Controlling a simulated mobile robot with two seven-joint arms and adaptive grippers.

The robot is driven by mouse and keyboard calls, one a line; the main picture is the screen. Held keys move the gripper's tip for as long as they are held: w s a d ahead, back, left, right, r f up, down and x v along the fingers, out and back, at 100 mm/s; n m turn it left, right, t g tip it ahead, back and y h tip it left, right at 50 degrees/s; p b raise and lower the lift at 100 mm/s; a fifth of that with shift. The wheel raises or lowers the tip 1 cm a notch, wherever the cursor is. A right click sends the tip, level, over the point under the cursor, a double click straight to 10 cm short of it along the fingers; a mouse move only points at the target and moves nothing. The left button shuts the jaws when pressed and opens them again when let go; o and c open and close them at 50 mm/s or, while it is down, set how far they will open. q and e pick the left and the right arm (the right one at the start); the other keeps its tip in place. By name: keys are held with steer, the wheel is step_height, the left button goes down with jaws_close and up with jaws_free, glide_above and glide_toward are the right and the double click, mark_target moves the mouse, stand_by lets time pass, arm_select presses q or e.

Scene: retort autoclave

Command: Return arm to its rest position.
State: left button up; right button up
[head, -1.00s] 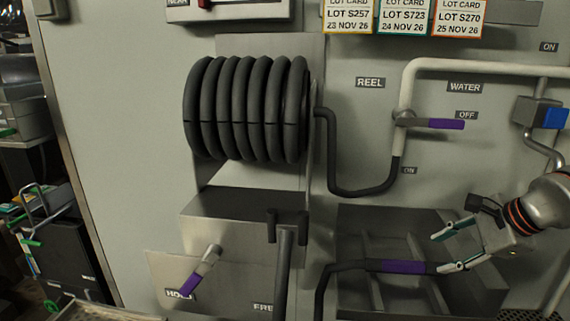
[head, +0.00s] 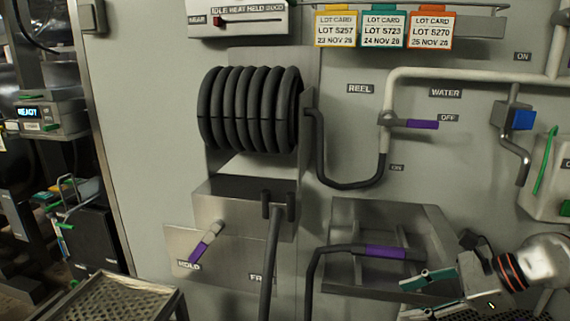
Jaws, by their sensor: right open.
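My right gripper (head: 411,297) is at the lower right, with its arm coming in from the right edge. Its jaws are open and empty, with pale green fingers pointing left. It is below and to the right of the purple grip (head: 385,252) on the black hose, with a gap between them in the picture. The grip lies level across the grey compartmented tray (head: 432,218) on the panel. My left gripper is not in view.
The coiled black hose reel (head: 248,108) hangs at the centre. A purple valve lever (head: 422,124) points to OFF. Another purple lever (head: 204,247) is by HOLD. A perforated metal tray (head: 125,300) is at the lower left. A green-handled box (head: 548,175) is at the right edge.

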steer(key=s+a+f+m+t+y, duration=0.2)
steer(key=a+m+t+y, duration=0.5)
steer(key=a+m, duration=0.75)
steer(key=s+d+f+m+t+h, duration=0.15)
steer(key=d+f+m+h, duration=0.3)
steer(key=f+m, duration=0.6)
steer(key=s+d+f+m+t+h, duration=0.1)
steer(key=d+f+m+t+h, duration=0.15)
steer(key=f+m+h, duration=0.7)
steer(key=s+f+m+g+y, duration=0.1)
steer(key=s+f+m+g, duration=0.4)
steer(key=s+f+m, duration=0.7)
steer(key=shift+s+d+f, duration=0.15)
steer(key=shift+s+d, duration=0.05)
steer(key=shift+d, duration=0.1)
